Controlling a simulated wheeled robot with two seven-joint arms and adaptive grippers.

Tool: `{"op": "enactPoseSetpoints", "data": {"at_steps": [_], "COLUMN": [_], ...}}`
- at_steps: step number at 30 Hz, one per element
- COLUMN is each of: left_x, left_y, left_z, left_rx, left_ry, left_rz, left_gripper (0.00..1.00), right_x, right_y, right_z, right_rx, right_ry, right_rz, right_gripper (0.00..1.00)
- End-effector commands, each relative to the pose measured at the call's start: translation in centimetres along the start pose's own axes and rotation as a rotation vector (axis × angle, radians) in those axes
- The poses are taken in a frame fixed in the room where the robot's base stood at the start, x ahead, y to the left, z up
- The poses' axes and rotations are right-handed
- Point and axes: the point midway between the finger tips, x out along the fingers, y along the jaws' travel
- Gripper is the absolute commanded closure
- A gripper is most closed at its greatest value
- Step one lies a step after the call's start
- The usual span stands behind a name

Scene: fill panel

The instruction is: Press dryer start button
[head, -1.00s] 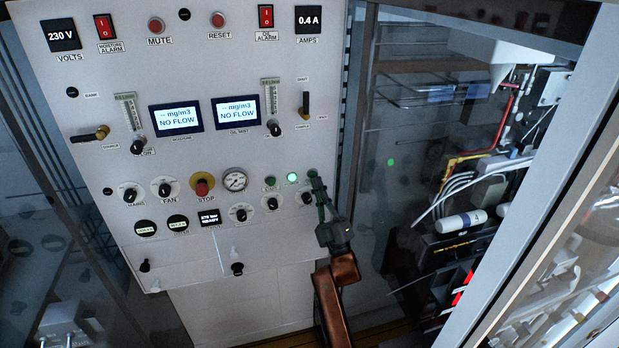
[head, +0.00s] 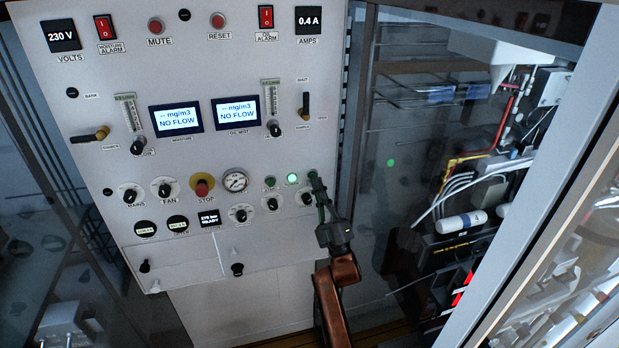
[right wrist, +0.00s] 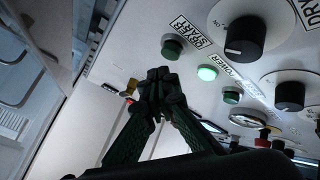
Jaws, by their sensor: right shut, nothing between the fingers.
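The dryer start button (right wrist: 172,47) is a dark green, unlit push button beside a label that reads dryer start in the right wrist view. In the head view it is at the right end of the button row and mostly hidden by my fingertips. My right gripper (head: 318,190) is shut and empty, its tips right by that button. In the right wrist view the closed tips (right wrist: 160,76) show just below the button; I cannot tell if they touch the panel. My left gripper is not in view.
A lit green lamp (head: 292,178) and another green button (head: 270,183) sit left of my fingertips. Black knobs (head: 272,204) lie below them, and the red stop button (head: 202,187) is further left. An open cabinet with hoses and a white cylinder (head: 461,222) stands to the right.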

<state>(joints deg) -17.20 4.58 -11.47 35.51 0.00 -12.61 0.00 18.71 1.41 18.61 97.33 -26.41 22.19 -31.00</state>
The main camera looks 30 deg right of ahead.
Motion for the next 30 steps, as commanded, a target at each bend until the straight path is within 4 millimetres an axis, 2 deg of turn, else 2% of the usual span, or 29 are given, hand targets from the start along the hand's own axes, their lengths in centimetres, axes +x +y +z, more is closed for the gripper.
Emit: {"op": "enactPoseSetpoints", "data": {"at_steps": [13,30], "left_x": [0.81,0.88], "left_y": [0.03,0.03], "left_z": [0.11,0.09], "left_rx": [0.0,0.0], "left_ry": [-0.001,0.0], "left_rz": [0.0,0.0], "left_gripper": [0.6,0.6], "right_x": [0.49,0.66], "right_y": [-0.59,-0.69], "right_z": [0.68,0.78], "right_rx": [0.0,0.0], "right_ry": [0.0,0.0], "right_rz": [0.0,0.0], "right_gripper": [1.0,1.0]}}
